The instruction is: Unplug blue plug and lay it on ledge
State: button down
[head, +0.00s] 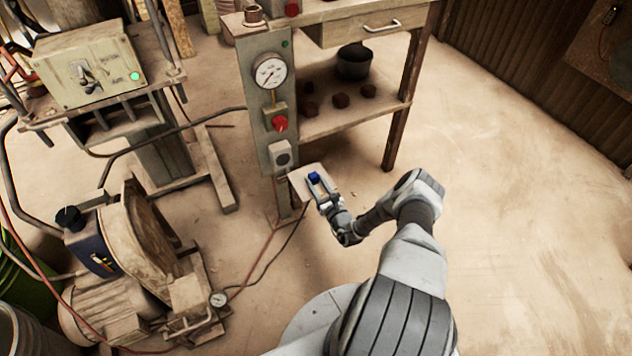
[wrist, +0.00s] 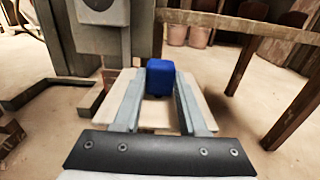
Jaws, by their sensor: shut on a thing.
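The blue plug (head: 314,177) is between the fingers of my gripper (head: 320,188), which is shut on it. In the wrist view the blue plug (wrist: 159,80) shows between the two fingertips (wrist: 161,88). The plug is apart from the grey socket box (head: 283,155), to its right. The socket box (wrist: 103,12) is at the top left of the wrist view. The pale wooden ledge (head: 300,184) lies under the plug and fingers; it also shows in the wrist view (wrist: 203,112). I cannot tell whether the plug touches the ledge.
The grey press column (head: 257,120) carries a gauge (head: 270,71) and a red knob (head: 280,123) above the socket. A wooden bench leg (head: 396,138) stands to the right. A motor unit (head: 110,240) is at the left. The floor at right is clear.

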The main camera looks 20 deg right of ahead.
jog(key=shift+c, duration=1.9)
grip_release()
jog(key=s+r+p, duration=0.7)
jog(key=s+p, duration=0.1)
jog(key=p, duration=0.1)
jog(key=shift+d, duration=0.15)
